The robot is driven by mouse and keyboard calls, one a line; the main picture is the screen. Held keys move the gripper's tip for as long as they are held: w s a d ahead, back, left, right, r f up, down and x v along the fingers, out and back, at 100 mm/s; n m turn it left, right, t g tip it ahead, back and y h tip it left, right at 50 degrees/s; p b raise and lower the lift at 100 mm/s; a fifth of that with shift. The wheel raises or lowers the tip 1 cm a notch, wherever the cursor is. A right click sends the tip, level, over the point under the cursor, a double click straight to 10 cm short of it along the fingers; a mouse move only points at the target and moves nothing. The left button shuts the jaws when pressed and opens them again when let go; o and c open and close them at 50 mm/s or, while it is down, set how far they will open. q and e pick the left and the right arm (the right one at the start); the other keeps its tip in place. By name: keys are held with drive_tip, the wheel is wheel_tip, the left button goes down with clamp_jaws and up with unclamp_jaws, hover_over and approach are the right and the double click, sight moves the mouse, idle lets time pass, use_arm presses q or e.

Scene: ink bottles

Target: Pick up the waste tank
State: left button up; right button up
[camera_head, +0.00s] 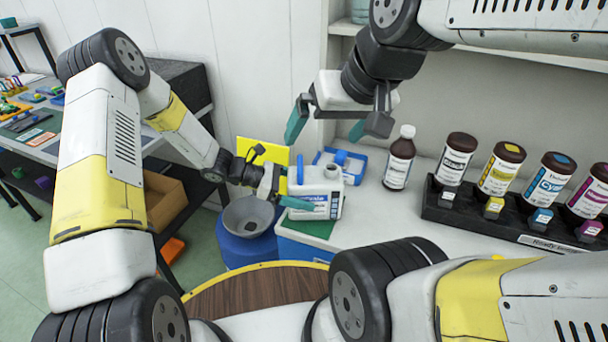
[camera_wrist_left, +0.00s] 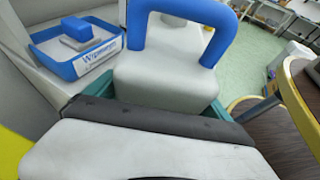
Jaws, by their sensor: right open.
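The waste tank (camera_head: 322,188) is a white jug with a blue handle and a printed label, standing upright on the white counter. It fills the middle of the left wrist view (camera_wrist_left: 165,78), with its blue handle arching above. My left gripper (camera_head: 292,194) is at the tank's left side. One teal finger lies across the tank's front, and the wrist view shows teal on both sides of the tank. I cannot tell whether the fingers press on it. My right gripper (camera_head: 327,126) is open and empty, above and behind the tank.
A blue-rimmed tray (camera_head: 352,165) is behind the tank. A brown bottle (camera_head: 400,160) stands to the right, then a black rack (camera_head: 470,215) with several ink bottles. A grey funnel (camera_head: 249,216) on a blue container is at lower left. A round wooden top (camera_head: 250,292) is in front.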

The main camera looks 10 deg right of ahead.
use_arm(q)
drive_tip(key=c, duration=1.6)
drive_tip(key=shift+r, duration=0.1)
